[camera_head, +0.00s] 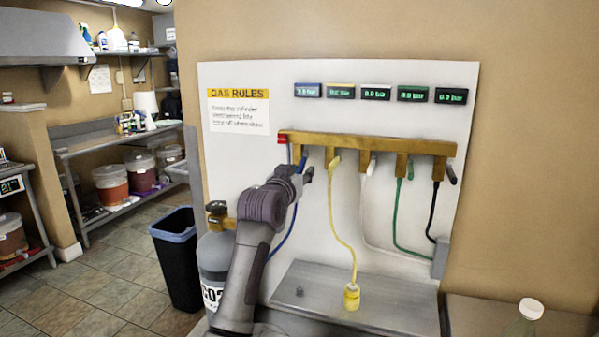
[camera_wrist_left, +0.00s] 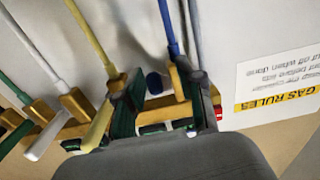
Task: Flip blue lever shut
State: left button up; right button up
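The blue lever (camera_head: 303,162) is at the left end of the brass manifold (camera_head: 377,143) on the white panel, partly hidden by my left gripper (camera_head: 304,176). In the left wrist view, a round blue end (camera_wrist_left: 154,83), probably the lever's, shows between the two dark fingers of my left gripper (camera_wrist_left: 165,100). The fingers are apart, one on each side of it. I cannot tell whether either finger touches it. A blue hose (camera_wrist_left: 168,25) runs down from this outlet. My right gripper is not in view.
Yellow (camera_head: 335,162), white (camera_head: 370,167), green (camera_head: 410,169) and black (camera_head: 451,173) levers sit along the manifold to the right. A grey CO2 cylinder (camera_head: 214,262) stands beside my left arm. A yellow fitting (camera_head: 351,296) is on the metal shelf (camera_head: 395,300) below.

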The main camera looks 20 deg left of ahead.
aim_at(301, 164)
pick_arm(q)
grip_shut()
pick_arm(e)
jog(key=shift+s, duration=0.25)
pick_arm(q)
jog(key=shift+r+p, duration=0.25)
jog(key=shift+p, duration=0.35)
jog(key=r+g+p, duration=0.1)
jog(key=g+p, duration=0.1)
jog(key=p, duration=0.4)
jog(key=r+g+p, duration=0.1)
jog(key=g+p, duration=0.1)
jog(key=p, duration=0.4)
jog(key=s+r+g+p, duration=0.1)
jog(key=g+p, duration=0.1)
jog(key=p, duration=0.4)
jog(key=shift+g+p, duration=0.4)
jog(key=shift+p, duration=0.3)
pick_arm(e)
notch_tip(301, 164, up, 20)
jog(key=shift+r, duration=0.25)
